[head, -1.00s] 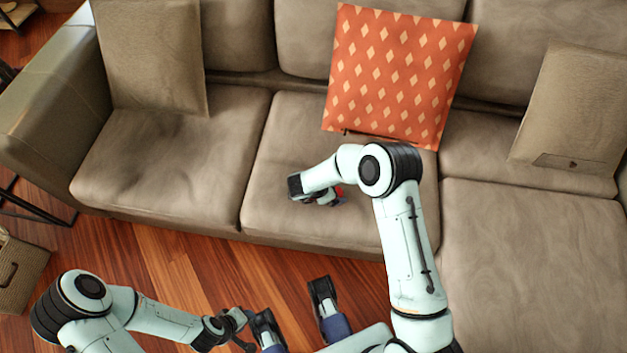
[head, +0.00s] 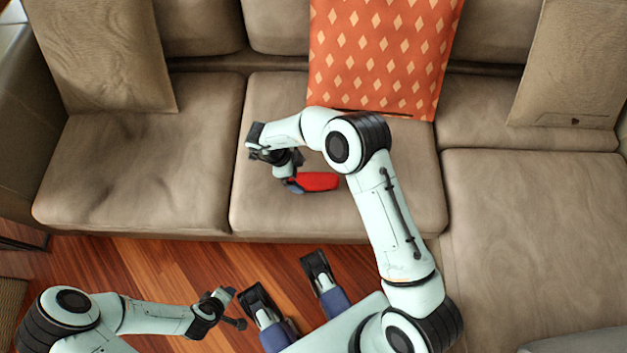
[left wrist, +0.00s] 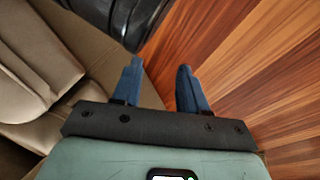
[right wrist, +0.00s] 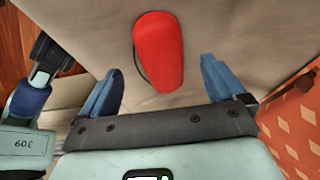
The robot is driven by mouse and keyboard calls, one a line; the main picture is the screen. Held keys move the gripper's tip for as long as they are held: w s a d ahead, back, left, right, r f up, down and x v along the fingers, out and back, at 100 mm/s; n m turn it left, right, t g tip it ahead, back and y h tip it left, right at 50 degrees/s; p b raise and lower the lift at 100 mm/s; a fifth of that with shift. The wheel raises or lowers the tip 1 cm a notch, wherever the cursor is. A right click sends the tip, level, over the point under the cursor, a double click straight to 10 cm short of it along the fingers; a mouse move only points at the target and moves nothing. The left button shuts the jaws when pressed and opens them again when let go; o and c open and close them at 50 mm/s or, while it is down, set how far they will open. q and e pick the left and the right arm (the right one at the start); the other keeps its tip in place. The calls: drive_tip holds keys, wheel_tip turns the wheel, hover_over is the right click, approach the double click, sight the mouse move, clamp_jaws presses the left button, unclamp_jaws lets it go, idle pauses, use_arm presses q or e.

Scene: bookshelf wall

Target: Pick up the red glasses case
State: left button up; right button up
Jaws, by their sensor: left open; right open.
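The red glasses case (head: 320,181) lies on the middle seat cushion of the sofa. My right gripper (head: 295,172) is open at the case's left end in the head view, and part of that end is hidden behind it. In the right wrist view the whole red case (right wrist: 159,50) shows ahead of and partly between the open blue fingers (right wrist: 160,68), with space on both sides. My left gripper (head: 235,308) is open and empty over the wood floor, away from the case; its fingers (left wrist: 159,66) show in the left wrist view.
An orange diamond-patterned pillow (head: 385,55) leans on the backrest behind the case. Beige pillows stand at the left (head: 105,55) and right (head: 570,70). Wood floor (head: 150,270) lies before the sofa.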

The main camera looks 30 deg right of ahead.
sight(304, 178)
drive_tip(key=shift+b+x, duration=0.95)
drive_tip(key=shift+x, duration=1.7)
use_arm(q)
drive_tip(key=shift+g, duration=0.7)
drive_tip(key=s+f, duration=0.3)
drive_tip(key=shift+s+a+f, duration=0.2)
drive_tip(key=shift+s+a, duration=0.1)
drive_tip(key=shift+s, duration=0.1)
use_arm(e)
drive_tip(key=shift+w, duration=0.1)
drive_tip(key=c, duration=1.2)
